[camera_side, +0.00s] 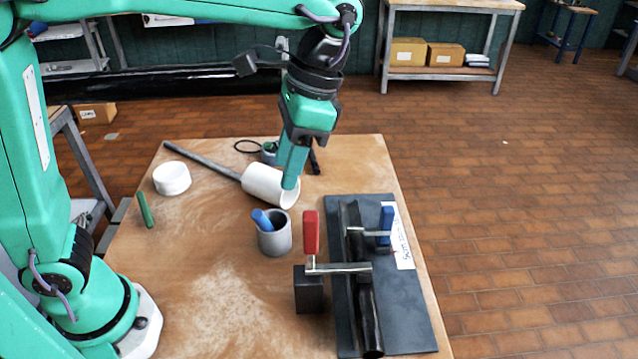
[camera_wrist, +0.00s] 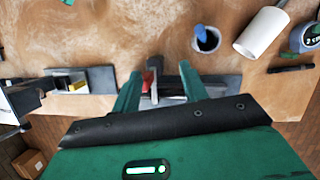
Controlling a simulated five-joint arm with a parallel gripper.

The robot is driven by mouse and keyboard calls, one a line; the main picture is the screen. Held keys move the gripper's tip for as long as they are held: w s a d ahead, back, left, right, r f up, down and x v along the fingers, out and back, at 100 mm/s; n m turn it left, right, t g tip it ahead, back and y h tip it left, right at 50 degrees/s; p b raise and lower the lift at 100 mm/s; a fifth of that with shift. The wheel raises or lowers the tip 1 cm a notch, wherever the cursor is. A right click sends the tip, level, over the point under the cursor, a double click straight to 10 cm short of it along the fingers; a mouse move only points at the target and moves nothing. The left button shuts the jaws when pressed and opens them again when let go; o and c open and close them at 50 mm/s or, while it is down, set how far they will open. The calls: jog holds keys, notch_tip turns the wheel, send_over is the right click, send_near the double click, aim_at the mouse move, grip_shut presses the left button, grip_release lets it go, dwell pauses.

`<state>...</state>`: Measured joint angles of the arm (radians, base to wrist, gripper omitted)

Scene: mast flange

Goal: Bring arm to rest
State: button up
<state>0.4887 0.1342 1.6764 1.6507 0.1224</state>
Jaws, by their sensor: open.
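My gripper (camera_side: 289,184) hangs from the wrist over the back middle of the wooden table, pointing down. In the wrist view my gripper (camera_wrist: 158,74) shows its two green fingers apart with nothing held between them. In the side view its tip overlaps the white cylinder; I cannot tell the exact height between them. A black tube (camera_side: 366,310) lies along a dark plate (camera_side: 400,305) at the right of the table. A red-handled clamp (camera_side: 311,235) and a blue-handled clamp (camera_side: 386,222) stand at the tube; the red handle (camera_wrist: 148,80) shows between the fingers in the wrist view.
A grey cup (camera_side: 275,240) holds a blue object. The white cylinder (camera_side: 262,183) with a grey rod lies behind it. A white ring (camera_side: 172,178) and green stick (camera_side: 145,209) lie left. The table's front middle is bare (camera_side: 220,310).

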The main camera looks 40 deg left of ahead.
jog(key=s+a+f+n+t, duration=0.1)
jog(key=s+a+n+t, duration=0.2)
jog(key=a, duration=0.5)
jog(key=s+a+f+n+t+h, duration=0.1)
jog(key=s+a+n+t, duration=0.3)
jog(key=a, duration=0.4)
jog(key=shift+s+a+f+t+h, duration=0.2)
jog(key=shift+s+f+t+h, duration=0.1)
jog(key=shift+s+f+t, duration=0.5)
